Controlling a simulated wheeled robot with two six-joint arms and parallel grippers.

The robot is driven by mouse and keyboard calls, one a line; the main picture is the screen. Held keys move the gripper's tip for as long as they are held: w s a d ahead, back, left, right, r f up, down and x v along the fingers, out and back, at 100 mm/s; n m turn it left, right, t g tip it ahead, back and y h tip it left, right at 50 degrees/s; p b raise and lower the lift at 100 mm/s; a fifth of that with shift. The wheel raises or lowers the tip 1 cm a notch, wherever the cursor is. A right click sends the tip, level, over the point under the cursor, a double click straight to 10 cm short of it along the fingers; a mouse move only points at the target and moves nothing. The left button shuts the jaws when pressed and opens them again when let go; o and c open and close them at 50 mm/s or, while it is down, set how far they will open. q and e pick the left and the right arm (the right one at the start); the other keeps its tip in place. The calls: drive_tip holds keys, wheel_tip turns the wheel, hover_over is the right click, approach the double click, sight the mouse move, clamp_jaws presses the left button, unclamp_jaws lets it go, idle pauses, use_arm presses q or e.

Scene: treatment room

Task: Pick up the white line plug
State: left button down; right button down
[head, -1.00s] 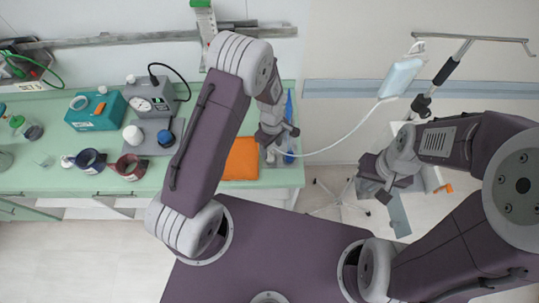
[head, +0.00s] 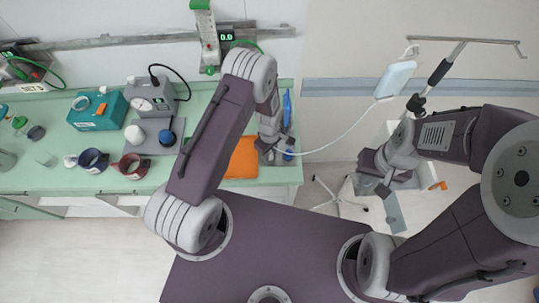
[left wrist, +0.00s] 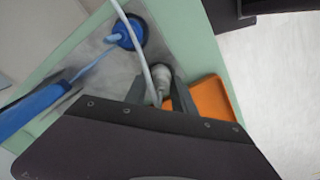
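The white line plug (left wrist: 161,74) shows in the left wrist view as a pale, short cylinder above a grey tray (left wrist: 92,66), with the white line (left wrist: 138,38) running past it. My left gripper (left wrist: 160,95) has its two dark fingers on either side of the plug, with the fingers apart. I see no clear contact. In the head view my left gripper (head: 270,152) is low at the right end of the green counter, and the plug is hidden there. The line (head: 345,134) rises from there to a hanging bag (head: 395,79). My right gripper (head: 384,186) is away to the right; its fingers are too small to judge.
An orange tray (head: 242,158) lies left of my left gripper. A blue round fitting (left wrist: 127,33) sits on the grey tray beside the plug. Red (head: 130,166) and dark blue (head: 93,160) holders, a gauge device (head: 152,100) and a teal box (head: 97,110) stand further left.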

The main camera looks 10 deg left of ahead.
use_arm(q)
drive_tip(key=shift+w+r+b, duration=0.1)
drive_tip(key=shift+r+b, duration=0.25)
drive_tip(key=shift+r, duration=0.25)
wheel_tip(320, 180, up, 3)
drive_tip(key=shift+f+b, duration=0.2)
drive_tip(key=shift+b, duration=0.4)
drive_tip(key=s+d+r+b, duration=0.3)
drive_tip(key=d+r, duration=0.4)
drive_tip(key=d, duration=0.4)
drive_tip(key=shift+d+r, duration=0.15)
